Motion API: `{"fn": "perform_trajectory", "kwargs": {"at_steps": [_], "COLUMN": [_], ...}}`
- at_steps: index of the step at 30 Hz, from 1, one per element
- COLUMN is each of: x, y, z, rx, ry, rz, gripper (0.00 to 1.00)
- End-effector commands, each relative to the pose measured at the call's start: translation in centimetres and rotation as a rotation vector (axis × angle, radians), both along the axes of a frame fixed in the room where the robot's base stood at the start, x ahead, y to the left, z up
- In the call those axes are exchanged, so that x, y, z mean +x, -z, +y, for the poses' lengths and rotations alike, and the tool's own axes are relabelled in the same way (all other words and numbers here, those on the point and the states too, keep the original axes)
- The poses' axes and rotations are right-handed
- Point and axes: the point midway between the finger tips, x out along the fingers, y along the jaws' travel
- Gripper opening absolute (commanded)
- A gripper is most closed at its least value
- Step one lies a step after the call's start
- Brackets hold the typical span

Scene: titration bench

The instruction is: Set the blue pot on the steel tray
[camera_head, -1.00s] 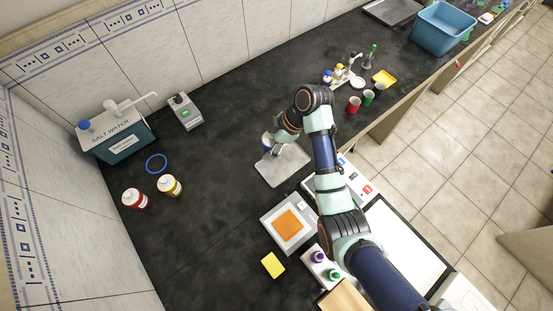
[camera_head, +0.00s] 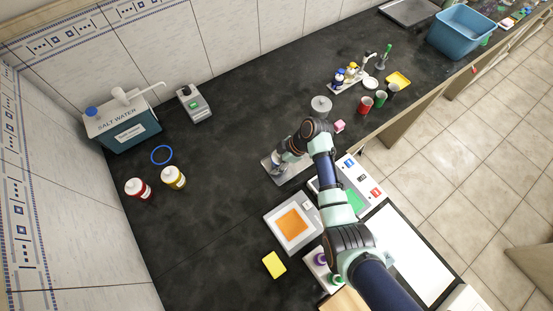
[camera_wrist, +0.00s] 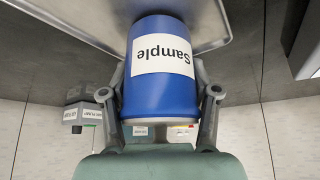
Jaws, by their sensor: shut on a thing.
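The blue pot (camera_wrist: 155,90) with a white "Sample" label fills the middle of the wrist view, its lettering upside down there. My gripper (camera_wrist: 163,92) is shut on it, one finger on each side. The steel tray (camera_wrist: 85,14) lies behind the pot at the top of that view, and the pot's far end overlaps it. I cannot tell whether pot and tray touch. In the head view the tray (camera_head: 270,162) is the flat grey plate below my arm's end. My gripper (camera_head: 279,168) is over its left part, and the pot is mostly hidden there.
An orange-topped scale (camera_head: 270,225) stands in front of the tray, with a button panel (camera_head: 365,181) to the right. A grey round object (camera_head: 320,104) and a pink cube (camera_head: 339,126) lie behind my arm.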

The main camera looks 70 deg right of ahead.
Motion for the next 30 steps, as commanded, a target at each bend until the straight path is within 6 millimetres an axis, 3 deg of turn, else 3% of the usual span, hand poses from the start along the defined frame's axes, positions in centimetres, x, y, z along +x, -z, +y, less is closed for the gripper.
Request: {"fn": "perform_trajectory", "kwargs": {"at_steps": [5, 6, 10, 22, 30], "x": [0.0, 0.0, 0.0, -0.2, -3.2], "y": [0.4, 0.3, 0.3, -0.7, -6.3], "z": [0.0, 0.0, 0.0, -0.2, -1.6], "rx": [0.0, 0.0, 0.0, -0.002, -0.003], "ry": [0.0, 0.0, 0.0, 0.001, 0.003], "rz": [0.0, 0.0, 0.0, -0.001, -0.001], "gripper": [0.16, 0.66, 0.86, 0.86, 0.86]}}
